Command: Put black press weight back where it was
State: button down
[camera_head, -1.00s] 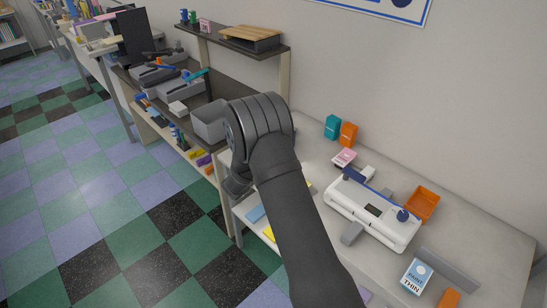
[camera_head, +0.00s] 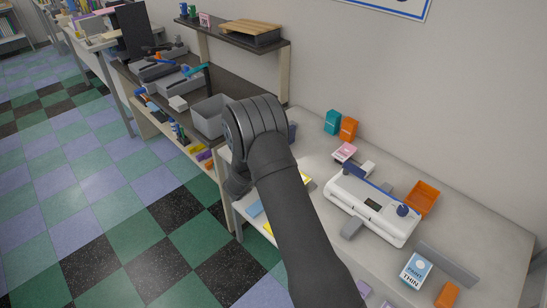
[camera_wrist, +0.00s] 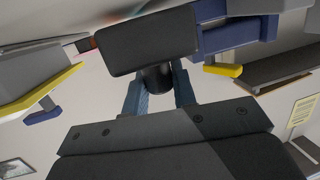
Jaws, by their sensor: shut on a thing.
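In the wrist view a black press weight (camera_wrist: 150,42), a flat dark rectangular block with a round dark knob, fills the upper middle. My gripper (camera_wrist: 158,88) is shut on the knob, with a blue-grey finger on each side of it. In the head view my arm bends over the left end of the light worktable (camera_head: 480,220). My fingers and the weight are hidden behind the arm there. I cannot tell whether the weight touches anything beneath it.
A white machine with blue parts (camera_head: 372,207) stands on the worktable, with an orange tray (camera_head: 423,197) beside it. Teal (camera_head: 332,122) and orange (camera_head: 349,129) boxes stand at the back. A grey bin (camera_head: 208,118) is left of my arm.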

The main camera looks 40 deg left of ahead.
jog(key=shift+f, duration=0.25)
dwell(0.4)
jog(key=c, duration=0.8)
grip_release()
jog(key=shift+f, duration=0.15)
jog(key=shift+o, duration=0.2)
jog(key=v, duration=1.7)
jog(key=shift+s+d, duration=0.1)
jog(key=shift+s, duration=0.05)
jog(key=x, duration=1.7)
jog(key=shift+w, duration=0.2)
jog(key=shift+r, duration=0.2)
